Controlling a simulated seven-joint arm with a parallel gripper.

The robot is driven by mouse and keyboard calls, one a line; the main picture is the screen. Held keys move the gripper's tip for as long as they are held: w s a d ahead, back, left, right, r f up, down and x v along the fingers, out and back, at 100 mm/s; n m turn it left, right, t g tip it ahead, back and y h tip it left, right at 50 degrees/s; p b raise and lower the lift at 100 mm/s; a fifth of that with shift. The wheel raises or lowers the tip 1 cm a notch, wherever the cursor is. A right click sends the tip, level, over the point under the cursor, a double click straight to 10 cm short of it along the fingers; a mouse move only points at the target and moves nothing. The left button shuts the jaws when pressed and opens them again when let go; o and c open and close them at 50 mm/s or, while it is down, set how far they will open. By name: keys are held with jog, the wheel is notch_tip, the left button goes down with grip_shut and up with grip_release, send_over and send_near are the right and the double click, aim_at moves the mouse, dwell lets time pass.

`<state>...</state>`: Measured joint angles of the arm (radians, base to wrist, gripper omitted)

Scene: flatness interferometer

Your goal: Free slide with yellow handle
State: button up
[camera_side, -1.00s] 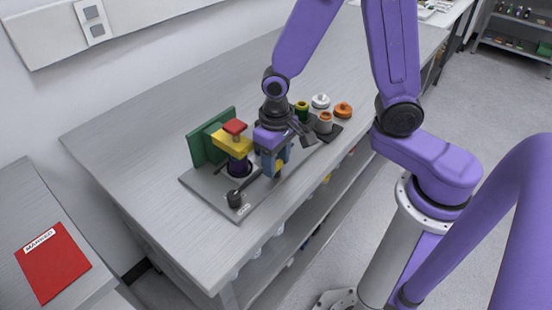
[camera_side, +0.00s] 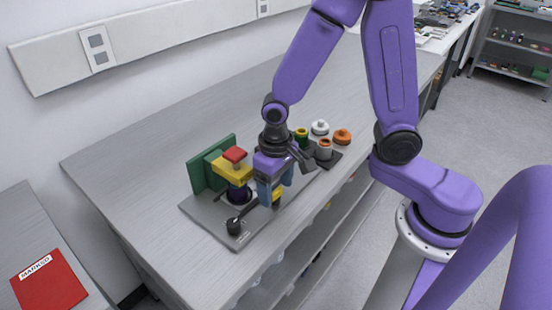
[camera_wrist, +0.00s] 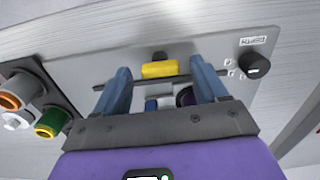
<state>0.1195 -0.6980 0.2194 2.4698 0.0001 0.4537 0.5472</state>
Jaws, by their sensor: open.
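The yellow handle (camera_side: 277,197) of the slide is a small block near the front edge of the grey base plate. It also shows in the wrist view (camera_wrist: 159,69). My gripper (camera_side: 275,191) points down over it with its blue fingers spread. In the wrist view my gripper (camera_wrist: 160,70) has one finger on each side of the handle, with gaps between. A dark rod passes across the fingers beside the handle. The slide's body is mostly hidden by my gripper. I cannot tell whether the fingers touch the rod.
A yellow block with a red top (camera_side: 234,157) stands before a green upright plate (camera_side: 205,165). Several round coloured parts, including an orange one (camera_side: 342,135), stand at right.

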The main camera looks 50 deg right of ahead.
aim_at(276, 192)
notch_tip(276, 192, up, 17)
dwell(0.5)
jog(key=s+d+f+n, duration=0.2)
jog(key=s+f+n, duration=0.1)
jog(key=s+n, duration=0.3)
jog(key=s+d+f+n, duration=0.3)
jog(key=s+n, duration=0.3)
jog(key=s, duration=0.4)
jog(key=shift+s+d+f, duration=0.15)
jog(key=shift+d+f, duration=0.2)
jog(key=shift+f, duration=0.1)
